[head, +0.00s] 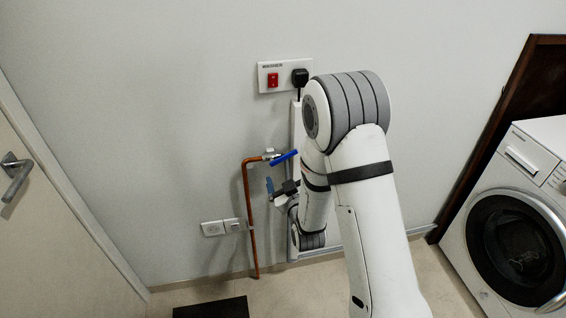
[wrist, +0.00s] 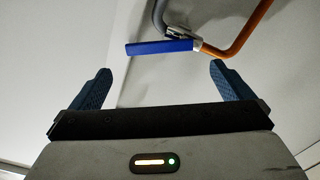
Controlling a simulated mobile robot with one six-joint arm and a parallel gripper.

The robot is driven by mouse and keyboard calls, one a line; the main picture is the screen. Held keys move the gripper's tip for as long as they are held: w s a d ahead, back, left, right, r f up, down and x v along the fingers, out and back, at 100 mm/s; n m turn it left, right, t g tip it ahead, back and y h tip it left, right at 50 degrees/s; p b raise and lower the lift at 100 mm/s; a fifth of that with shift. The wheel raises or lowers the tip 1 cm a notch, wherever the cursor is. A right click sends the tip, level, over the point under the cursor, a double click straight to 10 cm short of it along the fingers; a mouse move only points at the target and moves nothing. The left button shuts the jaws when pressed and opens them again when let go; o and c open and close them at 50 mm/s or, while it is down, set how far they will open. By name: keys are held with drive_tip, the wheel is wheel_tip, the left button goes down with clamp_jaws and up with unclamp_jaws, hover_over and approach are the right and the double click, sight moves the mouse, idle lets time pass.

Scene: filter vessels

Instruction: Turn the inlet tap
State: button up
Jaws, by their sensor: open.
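The inlet tap has a blue lever handle (head: 285,157) and sits at the top of a copper pipe (head: 249,215) on the wall. The lever points right and slightly up in the head view. My gripper (head: 271,186) is just below the lever there, partly hidden by my arm. In the wrist view, my gripper (wrist: 160,82) is open and empty, with its two blue fingers wide apart. The blue lever (wrist: 160,47) lies beyond the fingertips, across the gap between them, with no contact visible. The copper pipe (wrist: 243,38) bends away at the upper right.
A wall plate with a red switch (head: 272,80) and a black plug (head: 299,77) is above the tap. Low sockets (head: 222,227) are left of the pipe. A washing machine (head: 520,220) stands at right, a door (head: 35,230) at left. A dark mat (head: 212,309) lies on the floor.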

sight(283, 158)
drive_tip(key=x, duration=0.5)
drive_tip(key=shift+w, duration=0.35)
drive_tip(key=shift+c, duration=0.4)
